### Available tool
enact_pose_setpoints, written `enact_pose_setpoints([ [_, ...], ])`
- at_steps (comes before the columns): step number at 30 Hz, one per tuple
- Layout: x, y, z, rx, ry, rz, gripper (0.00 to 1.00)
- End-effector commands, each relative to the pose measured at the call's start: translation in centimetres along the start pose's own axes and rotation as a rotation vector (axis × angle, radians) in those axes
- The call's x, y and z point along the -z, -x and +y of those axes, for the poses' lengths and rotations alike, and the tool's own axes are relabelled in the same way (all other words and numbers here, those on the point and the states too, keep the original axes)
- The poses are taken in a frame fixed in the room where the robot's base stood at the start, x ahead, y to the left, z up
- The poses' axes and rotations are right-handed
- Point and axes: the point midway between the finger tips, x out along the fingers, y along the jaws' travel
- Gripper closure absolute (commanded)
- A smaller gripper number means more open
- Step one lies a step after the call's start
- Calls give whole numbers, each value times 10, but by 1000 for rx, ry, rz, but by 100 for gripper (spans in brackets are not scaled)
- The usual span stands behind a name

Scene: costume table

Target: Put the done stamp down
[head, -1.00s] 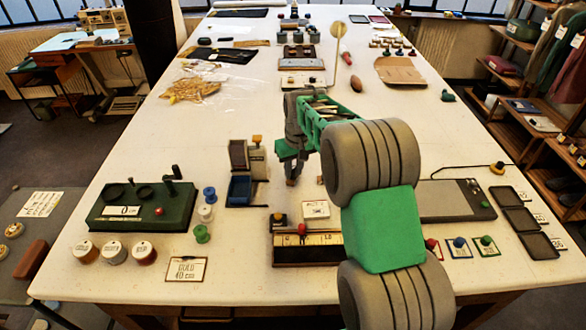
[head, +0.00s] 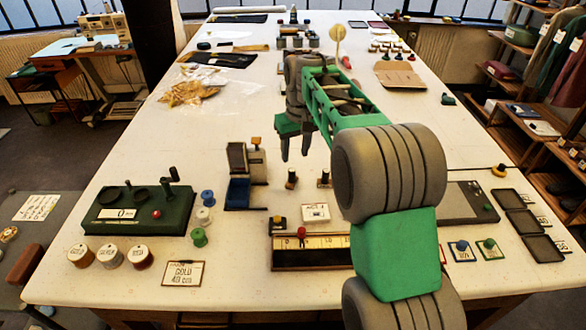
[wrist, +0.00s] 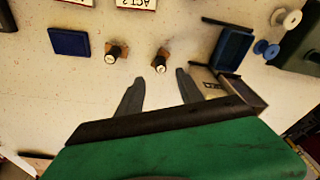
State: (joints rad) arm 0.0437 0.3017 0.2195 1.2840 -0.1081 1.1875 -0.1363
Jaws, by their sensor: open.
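Two small stamps with dark handles and brown wooden bases stand upright on the white table (head: 120,270), a left one (head: 291,179) and a right one (head: 324,179). Both also show in the wrist view, the left one (wrist: 161,60) and the other (wrist: 115,53). I cannot read which is the done stamp. My gripper (head: 295,153) is open and empty, raised above and behind the left stamp. In the wrist view my gripper's fingers (wrist: 171,75) are apart, with that stamp just beyond their tips and not between them.
A blue tray with a grey upright device (head: 240,190) stands left of the stamps. An ACT card (head: 315,212) and a long ruler box (head: 310,250) lie in front. A blue square pad (wrist: 69,41) shows in the wrist view. A green machine (head: 140,210) stands farther left.

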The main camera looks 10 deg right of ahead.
Motion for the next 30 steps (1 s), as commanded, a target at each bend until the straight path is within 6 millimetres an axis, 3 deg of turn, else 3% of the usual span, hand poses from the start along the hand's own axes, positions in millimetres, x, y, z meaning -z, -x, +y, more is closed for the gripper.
enact_pose_setpoints([
  [6,-2,29,-1,0,-1,2,57],
  [10,-24,45,-9,-4,-17,20,57],
  [14,-77,63,-25,-13,-56,63,57],
  [17,-127,66,-37,-23,-88,98,57],
  [21,-198,53,-50,-38,-131,145,57],
  [24,-236,38,-56,-47,-154,169,57],
  [27,-258,26,-59,-52,-166,181,57],
  [30,-264,22,-61,-54,-170,185,57],
])
